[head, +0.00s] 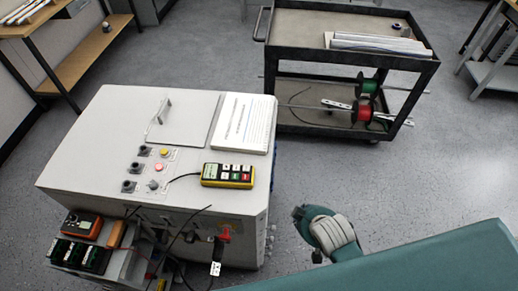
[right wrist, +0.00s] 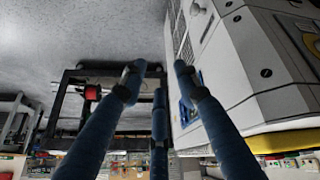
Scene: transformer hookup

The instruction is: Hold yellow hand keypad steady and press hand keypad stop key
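The yellow hand keypad (head: 228,175) lies flat on top of the white cabinet (head: 105,125), near its front right edge. It has a dark face with several small keys; which one is the stop key is too small to tell. A black cable leads from its left end. No gripper touches it. My right gripper (right wrist: 158,78) shows in the right wrist view with its blue fingers spread and nothing between them. The cabinet's side (right wrist: 235,60) is close on the right there. In the head view I cannot make out its fingers. My left gripper is not in view.
A white document (head: 245,122) lies behind the keypad, and knobs and buttons (head: 160,168) are to its left. An orange meter (head: 82,224) and dark boxes are at the front left. A black cart (head: 350,62) with spools stands behind. A teal surface (head: 420,260) fills the lower right.

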